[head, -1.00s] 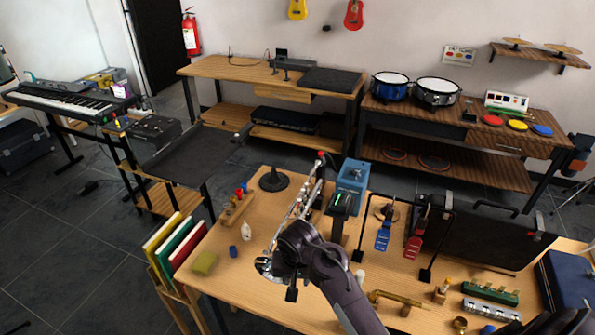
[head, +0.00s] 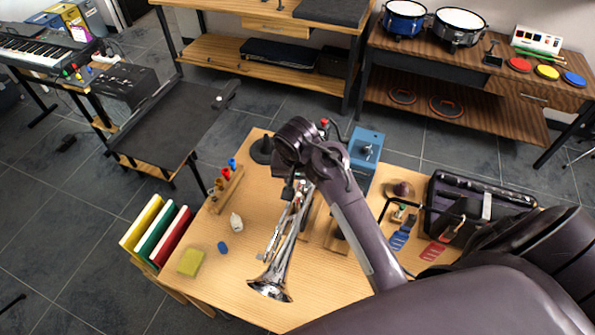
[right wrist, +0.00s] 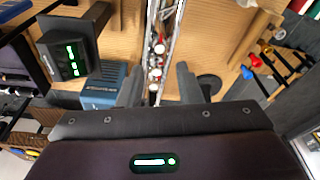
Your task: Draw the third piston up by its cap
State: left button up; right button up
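A silver trumpet (head: 278,262) lies on the wooden table, its bell toward the front. It also shows in the right wrist view (right wrist: 166,25), with several pale piston caps (right wrist: 157,73) in a row along it. My right gripper (head: 291,190) is over the trumpet's middle, and my wrist and forearm hide part of it in the head view. In the right wrist view its two fingers (right wrist: 158,84) are apart, with the trumpet's valve section seen between them. I cannot tell which cap is the third, or whether a finger touches one. My left gripper is not in view.
A blue box (head: 366,150) stands close to the trumpet's far end, with a dark device with green lights (right wrist: 66,60) near it. A black case (head: 475,200) stands right.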

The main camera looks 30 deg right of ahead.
aim_at(299, 196)
jog(key=f, duration=0.4)
jog(key=f+b, duration=0.1)
jog(key=f, duration=0.1)
jog(key=shift+w+d, duration=0.3)
jog(key=shift+w, duration=0.05)
jog(key=shift+w+f+b, duration=0.15)
jog(key=shift+f+b, duration=0.35)
jog(key=shift+f, duration=0.45)
jog(key=shift+w+d+f, duration=0.15)
jog(key=shift+f, duration=0.5)
jog(key=c, duration=0.6)
